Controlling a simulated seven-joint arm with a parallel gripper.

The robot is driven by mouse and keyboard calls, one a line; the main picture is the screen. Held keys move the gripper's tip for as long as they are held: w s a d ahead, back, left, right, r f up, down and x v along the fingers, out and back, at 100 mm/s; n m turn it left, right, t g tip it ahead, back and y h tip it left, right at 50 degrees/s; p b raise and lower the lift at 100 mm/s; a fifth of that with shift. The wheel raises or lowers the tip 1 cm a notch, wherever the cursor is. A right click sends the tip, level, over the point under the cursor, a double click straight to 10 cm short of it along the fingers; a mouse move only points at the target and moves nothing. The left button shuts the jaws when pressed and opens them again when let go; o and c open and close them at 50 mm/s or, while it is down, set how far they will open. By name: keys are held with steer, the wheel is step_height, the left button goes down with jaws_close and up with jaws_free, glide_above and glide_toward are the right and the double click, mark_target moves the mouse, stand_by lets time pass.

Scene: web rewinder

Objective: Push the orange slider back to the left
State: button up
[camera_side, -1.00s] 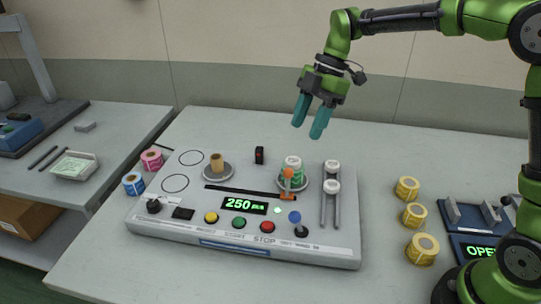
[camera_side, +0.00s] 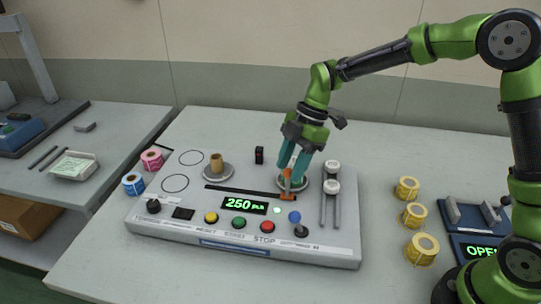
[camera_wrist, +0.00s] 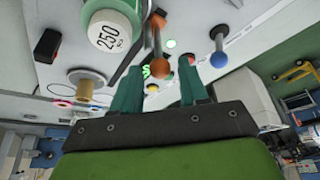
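The orange slider (camera_side: 287,178) stands at the right end of the black slot (camera_side: 235,190) on the grey panel. Its orange ball knob (camera_wrist: 161,69) and stem show in the wrist view, between the two finger lines. My gripper (camera_side: 291,166) is open, its teal fingers pointing down just behind and around the slider's top in the side view. I cannot tell whether either finger touches the knob. The fingers partly hide the right spindle plate (camera_side: 305,183). The white and green roll marked 250 (camera_wrist: 108,30) shows close to the left finger in the wrist view.
The display (camera_side: 244,206) reads 250. A blue-knobbed lever (camera_side: 295,217) stands just in front and right of the slider. A brown core (camera_side: 217,163) sits on the left spindle. The panel left along the slot is clear.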

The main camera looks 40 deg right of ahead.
jaws_close()
steer(key=w+a, duration=1.3)
steer(key=shift+w+a, duration=0.35)
steer(key=shift+a+r, duration=0.1)
steer(key=shift+a, duration=0.05)
stand_by(0.5)
steer(key=shift+o, duration=1)
jaws_free()
